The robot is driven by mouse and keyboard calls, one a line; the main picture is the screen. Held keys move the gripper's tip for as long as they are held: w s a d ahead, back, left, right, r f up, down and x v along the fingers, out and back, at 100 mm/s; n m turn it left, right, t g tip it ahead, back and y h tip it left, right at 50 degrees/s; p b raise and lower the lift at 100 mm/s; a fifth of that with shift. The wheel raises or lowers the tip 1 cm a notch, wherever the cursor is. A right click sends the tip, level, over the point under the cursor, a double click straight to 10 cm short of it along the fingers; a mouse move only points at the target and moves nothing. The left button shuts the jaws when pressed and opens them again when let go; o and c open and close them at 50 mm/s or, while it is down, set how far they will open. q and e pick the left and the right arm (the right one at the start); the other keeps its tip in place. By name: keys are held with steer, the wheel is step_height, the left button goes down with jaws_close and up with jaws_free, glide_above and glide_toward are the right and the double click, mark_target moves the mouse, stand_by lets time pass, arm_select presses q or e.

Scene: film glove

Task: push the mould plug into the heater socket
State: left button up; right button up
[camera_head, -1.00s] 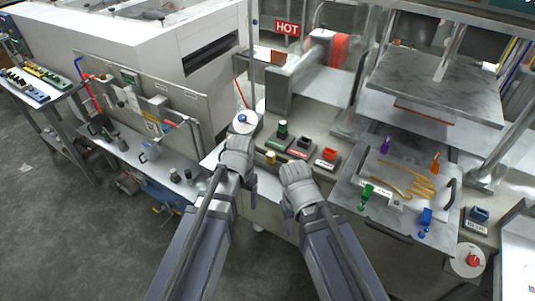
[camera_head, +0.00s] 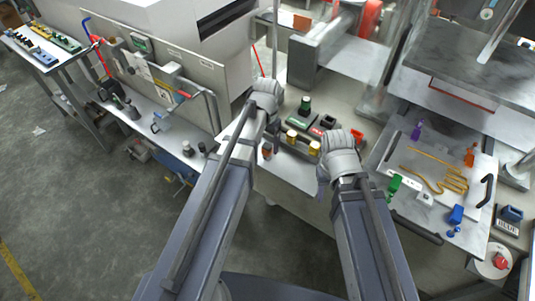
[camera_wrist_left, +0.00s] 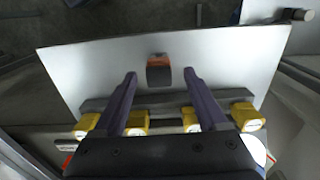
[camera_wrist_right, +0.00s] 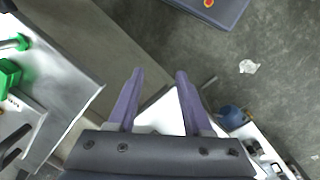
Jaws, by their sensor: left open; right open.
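My left gripper (camera_head: 271,130) is open and points down over the bench front. In the left wrist view its open fingers (camera_wrist_left: 160,80) straddle the line to a small dark block with an orange end (camera_wrist_left: 158,72), which lies on the white bench apart from both fingers; it also shows in the head view (camera_head: 266,150). I cannot tell whether this is the mould plug. My right gripper (camera_head: 323,184) is open and empty near the bench edge. Coloured sockets stand behind, with a green one (camera_head: 305,105) and a dark one (camera_head: 327,122); which is the heater socket is unclear.
A rail with yellow blocks (camera_wrist_left: 137,122) lies close under the left fingers. At right, a metal plate (camera_head: 385,158) bears a gold hand-shaped wire (camera_head: 440,175) and purple, orange, green and blue pieces. The floor at left is free.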

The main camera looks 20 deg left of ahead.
mark_target(266, 153)
arm_select(q)
steer(key=shift+s+f+b, duration=0.15)
steer(key=shift+f+b, duration=1.15)
steer(key=shift+f, duration=0.05)
steer(key=shift+s+f+b, duration=0.1)
steer(key=shift+f+b, duration=1.2)
steer(key=shift+r, duration=0.1)
jaws_close()
